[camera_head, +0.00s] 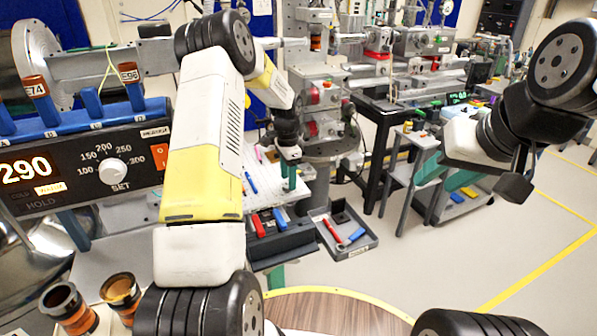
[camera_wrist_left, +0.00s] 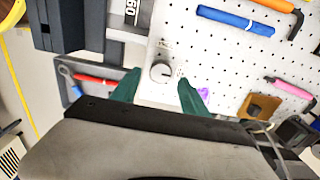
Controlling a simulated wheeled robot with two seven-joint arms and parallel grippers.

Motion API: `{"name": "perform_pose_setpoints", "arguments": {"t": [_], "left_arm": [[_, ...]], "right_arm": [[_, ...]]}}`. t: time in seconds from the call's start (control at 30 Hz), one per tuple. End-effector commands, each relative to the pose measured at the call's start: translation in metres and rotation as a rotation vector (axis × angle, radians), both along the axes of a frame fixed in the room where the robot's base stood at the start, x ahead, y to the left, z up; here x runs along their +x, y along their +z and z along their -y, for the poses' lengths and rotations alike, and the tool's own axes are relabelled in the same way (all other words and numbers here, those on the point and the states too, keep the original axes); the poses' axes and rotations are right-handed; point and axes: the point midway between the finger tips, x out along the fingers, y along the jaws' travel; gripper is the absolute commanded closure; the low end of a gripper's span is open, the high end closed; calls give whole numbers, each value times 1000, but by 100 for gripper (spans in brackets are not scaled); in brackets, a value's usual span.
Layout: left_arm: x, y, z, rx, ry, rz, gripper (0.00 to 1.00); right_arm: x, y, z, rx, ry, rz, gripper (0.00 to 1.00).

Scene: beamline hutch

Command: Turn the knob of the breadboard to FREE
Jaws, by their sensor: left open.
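The breadboard (camera_wrist_left: 225,55) is a white board with rows of holes in the left wrist view. A round grey knob (camera_wrist_left: 161,71) sits on a plain plate at its left edge, with small marks around it too blurred to read. My left gripper (camera_wrist_left: 160,92) is open, its green fingers on either side of the knob in the picture; I cannot tell whether they touch it. In the head view my left gripper (camera_head: 290,176) points down over the board (camera_head: 262,188), and the knob cannot be made out. My right gripper (camera_head: 458,185) is partly hidden behind its arm, away from the board.
A blue bar (camera_wrist_left: 236,20), an orange hex key (camera_wrist_left: 280,4) and a pink-handled tool (camera_wrist_left: 290,88) lie on the breadboard. A grey tray (camera_head: 345,240) with tools stands beside it. A controller reading 290 (camera_head: 85,165) is at left. Floor at right is open.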

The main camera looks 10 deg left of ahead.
Motion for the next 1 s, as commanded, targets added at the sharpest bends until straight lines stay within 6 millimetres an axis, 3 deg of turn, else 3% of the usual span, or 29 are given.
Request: {"name": "perform_pose_setpoints", "arguments": {"t": [0.2, 0.47, 0.73, 1.0], "left_arm": [[0, -19, 0, 1, 0, -1, 47], [0, -20, -1, 1, 1, 1, 47], [0, -20, 0, 1, 1, 1, 98], [0, -19, 0, 1, 15, 1, 100]], "right_arm": [[0, 0, 0, 0, 0, 0, 61], [0, 0, 0, 0, 0, 0, 61], [0, 0, 0, 0, 0, 0, 61], [0, 0, 0, 0, 0, 0, 61]]}}
